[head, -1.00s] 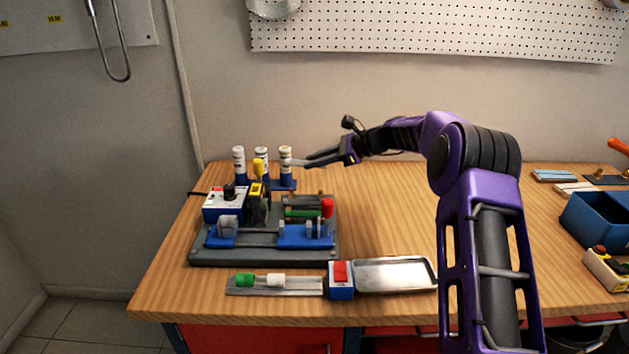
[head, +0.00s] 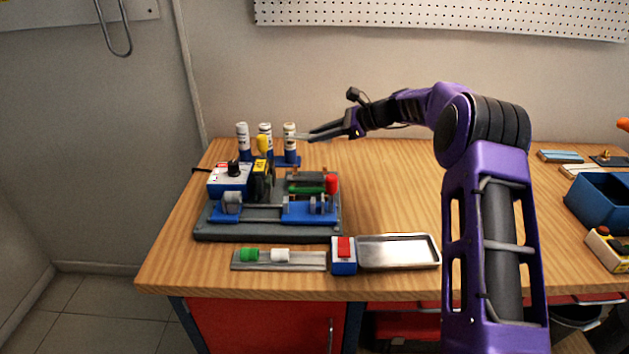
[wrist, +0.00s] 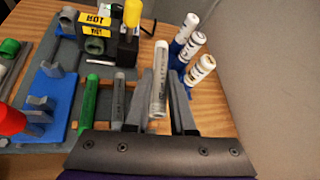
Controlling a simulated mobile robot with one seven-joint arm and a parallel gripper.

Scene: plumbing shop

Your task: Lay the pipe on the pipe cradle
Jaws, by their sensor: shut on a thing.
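My gripper (head: 312,136) is at the back of the bench, just right of the upright white bottles. In the wrist view my gripper (wrist: 156,112) is shut on a pale grey-white pipe (wrist: 160,78) with faint print along it. The pipe is hard to make out in the head view. What looks like the pipe cradle (head: 296,212) is a blue block with upright grey supports, on the dark machine base. It also shows at the left of the wrist view (wrist: 54,112). The held pipe is apart from it.
A green pipe (wrist: 89,98) and a grey pipe (wrist: 118,92) lie beside my gripper. White bottles (head: 290,137) stand close to my fingers. A boxy control unit (head: 228,178) stands left. A metal tray (head: 398,251) lies in front.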

